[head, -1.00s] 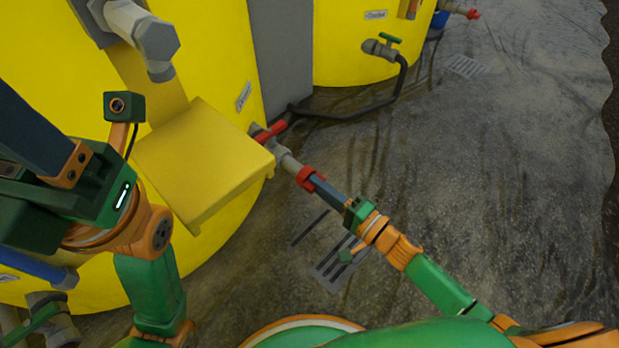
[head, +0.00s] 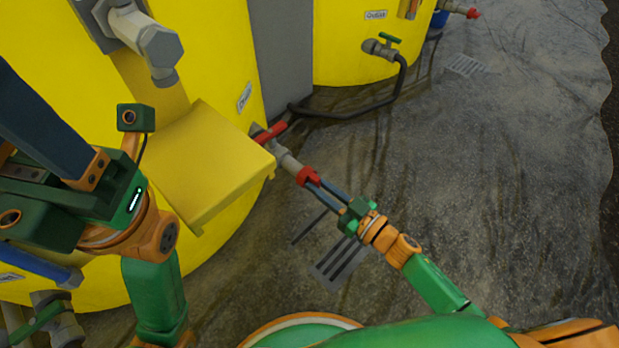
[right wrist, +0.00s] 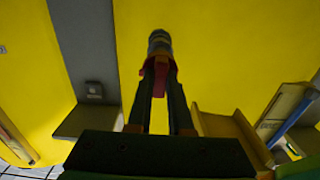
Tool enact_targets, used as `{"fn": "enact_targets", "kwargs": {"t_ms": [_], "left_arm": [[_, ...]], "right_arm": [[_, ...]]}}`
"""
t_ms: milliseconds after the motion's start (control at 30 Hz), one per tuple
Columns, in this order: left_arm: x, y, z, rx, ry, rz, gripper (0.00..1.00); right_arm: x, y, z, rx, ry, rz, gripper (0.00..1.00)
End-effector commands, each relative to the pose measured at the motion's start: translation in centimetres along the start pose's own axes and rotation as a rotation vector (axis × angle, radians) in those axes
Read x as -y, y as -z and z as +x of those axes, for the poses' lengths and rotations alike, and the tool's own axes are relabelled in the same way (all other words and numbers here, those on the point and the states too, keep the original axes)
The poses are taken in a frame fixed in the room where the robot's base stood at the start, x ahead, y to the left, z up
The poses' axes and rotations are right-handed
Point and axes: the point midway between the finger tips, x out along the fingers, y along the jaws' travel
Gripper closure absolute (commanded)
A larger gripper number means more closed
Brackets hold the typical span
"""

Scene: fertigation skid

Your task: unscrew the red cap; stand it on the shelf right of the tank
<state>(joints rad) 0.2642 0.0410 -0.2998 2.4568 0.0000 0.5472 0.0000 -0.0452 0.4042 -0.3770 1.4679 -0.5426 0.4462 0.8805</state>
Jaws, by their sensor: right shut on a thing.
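The red cap (head: 307,176) sits at the end of a grey pipe stub low on the yellow tank (head: 225,50). My right gripper (head: 318,184) is shut on the cap, its two dark fingers on either side of it. The right wrist view also shows the cap (right wrist: 159,84) between the fingers, in line with the grey pipe end. I cannot tell whether cap and pipe are apart. A yellow shelf (head: 200,160) juts from the tank, left of the cap. My left gripper (head: 30,115) is at the left edge; its fingertips are out of view.
A red valve handle (head: 271,132) is on the pipe behind the cap. A black hose (head: 345,114) runs to a green-handled valve (head: 381,46) on a second tank. A floor grate (head: 340,262) lies below my right gripper. The wet floor at right is clear.

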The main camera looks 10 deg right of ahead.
Motion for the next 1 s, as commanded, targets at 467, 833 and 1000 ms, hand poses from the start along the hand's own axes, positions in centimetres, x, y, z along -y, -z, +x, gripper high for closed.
{"fn": "enact_targets", "kwargs": {"t_ms": [467, 833, 1000], "left_arm": [[0.1, 0.1, 1.1, -0.010, -0.003, 0.001, 0.47], [0.2, 0.0, 1.9, -0.009, -0.003, 0.001, 0.47], [0.2, -0.1, 2.6, -0.009, -0.003, 0.001, 0.47]], "right_arm": [[0.0, 0.1, -1.7, 0.001, -0.001, -0.018, 1.00], [0.0, 0.1, -3.9, 0.003, 0.000, -0.018, 1.00], [0.0, 0.1, -6.2, 0.003, -0.001, -0.016, 1.00]]}}
